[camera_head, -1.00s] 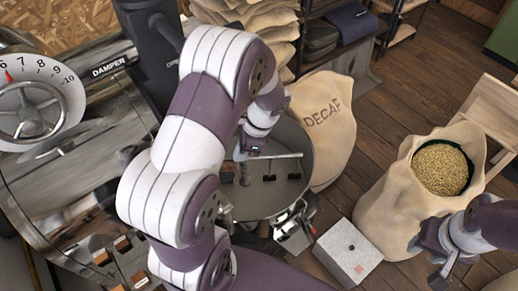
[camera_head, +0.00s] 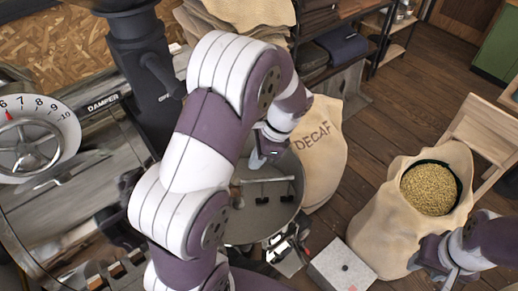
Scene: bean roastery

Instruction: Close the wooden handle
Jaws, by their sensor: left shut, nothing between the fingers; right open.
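I cannot clearly make out a wooden handle; my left arm covers much of the roaster's front. The roaster (camera_head: 60,215) is a metal machine on the left, with a numbered damper dial (camera_head: 28,138). My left gripper (camera_head: 257,160) is shut and empty, over the far side of the round cooling tray (camera_head: 258,226). My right gripper (camera_head: 438,272) is open and empty at the lower right, in front of the bean sack.
A "DECAF" sack (camera_head: 322,150) stands behind the cooling tray. An open sack (camera_head: 395,215) of pale beans (camera_head: 430,188) stands on the right. A light grey box (camera_head: 342,268) is at the bottom. Wooden floor (camera_head: 400,115) lies clear between the sacks and shelves.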

